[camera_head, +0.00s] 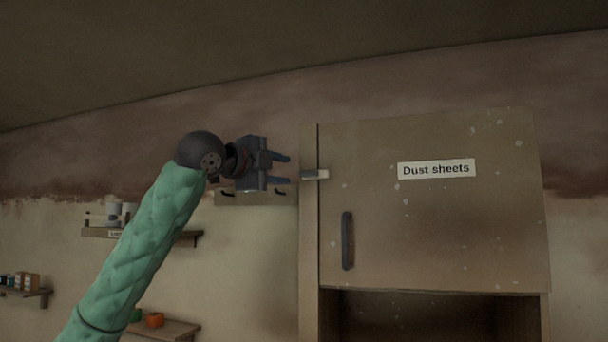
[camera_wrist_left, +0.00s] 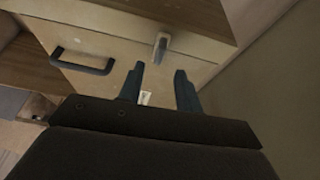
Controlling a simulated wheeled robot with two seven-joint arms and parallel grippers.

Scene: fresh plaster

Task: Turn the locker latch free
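The locker (camera_head: 440,230) has a beige door labelled "Dust sheets" (camera_head: 436,169). Its small latch (camera_head: 316,174) is pale with a greyer end and lies level across the seam between the left side post and the door's left edge. The latch also shows in the left wrist view (camera_wrist_left: 161,48), just beyond the fingertips. My left gripper (camera_head: 287,169) is open and empty, a little left of the latch, its two blue-grey fingers pointing right towards it. The fingers also show in the left wrist view (camera_wrist_left: 159,70), with a gap between them. My right gripper is in no view.
A dark bar handle (camera_head: 347,241) stands upright on the door below the latch. An open dark compartment (camera_head: 410,315) lies under the door. A hook rail (camera_head: 257,198) is behind my gripper. Shelves (camera_head: 100,232) with small items hang on the wall at left.

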